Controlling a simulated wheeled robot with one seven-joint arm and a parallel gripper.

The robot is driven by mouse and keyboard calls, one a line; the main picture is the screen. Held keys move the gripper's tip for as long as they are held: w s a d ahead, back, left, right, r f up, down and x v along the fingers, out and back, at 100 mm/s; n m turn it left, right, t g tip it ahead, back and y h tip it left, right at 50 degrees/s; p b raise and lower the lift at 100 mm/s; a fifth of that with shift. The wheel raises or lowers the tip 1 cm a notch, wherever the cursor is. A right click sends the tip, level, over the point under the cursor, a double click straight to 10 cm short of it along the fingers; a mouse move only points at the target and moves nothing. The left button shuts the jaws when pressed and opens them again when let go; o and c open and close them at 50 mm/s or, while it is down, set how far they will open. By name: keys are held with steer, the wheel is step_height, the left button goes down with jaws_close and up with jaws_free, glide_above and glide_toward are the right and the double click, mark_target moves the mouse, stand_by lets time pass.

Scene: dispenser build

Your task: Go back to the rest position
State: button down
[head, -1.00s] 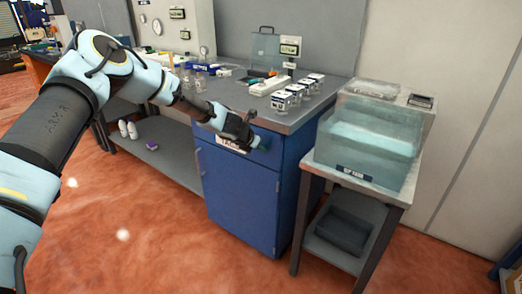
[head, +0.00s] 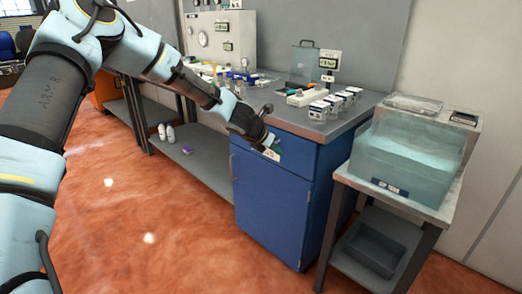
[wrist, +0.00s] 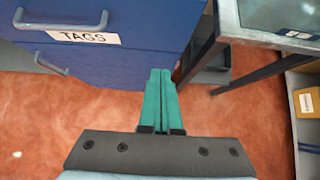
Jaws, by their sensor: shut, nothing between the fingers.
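My gripper (head: 273,149) is in front of the blue cabinet's upper drawer, close to its label, and holds nothing. In the wrist view its two green fingers (wrist: 159,100) lie side by side, shut, pointing past the cabinet's lower corner. My arm reaches in from the left of the head view. The blue cabinet (head: 268,205) stands under the bench with its drawers closed. In the wrist view the drawer label (wrist: 84,37) reads "TAGS".
A clear water tank (head: 405,158) stands on a side table to the right. A shelf unit with a box (wrist: 308,101) shows at the wrist view's right. The red floor in front is clear.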

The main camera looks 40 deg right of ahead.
steer(key=w+a+r+m+y, duration=0.2)
steer(key=a+m, duration=0.5)
steer(key=a, duration=0.7)
steer(key=w+a+r+m+y, duration=0.25)
steer(key=a+m, duration=0.35)
steer(key=a, duration=0.8)
steer(key=s+a+r+m+y, duration=0.1)
steer(key=s+a+m, duration=0.3)
steer(key=a, duration=1)
steer(key=s+a+r+m+y, duration=0.2)
steer(key=s+a, duration=0.4)
steer(key=a, duration=0.7)
steer(key=shift+a+r+m+y+p, duration=0.15)
steer(key=shift+a+m+y+p, duration=0.3)
steer(key=shift+m, duration=0.75)
steer(key=shift+s+d, duration=0.1)
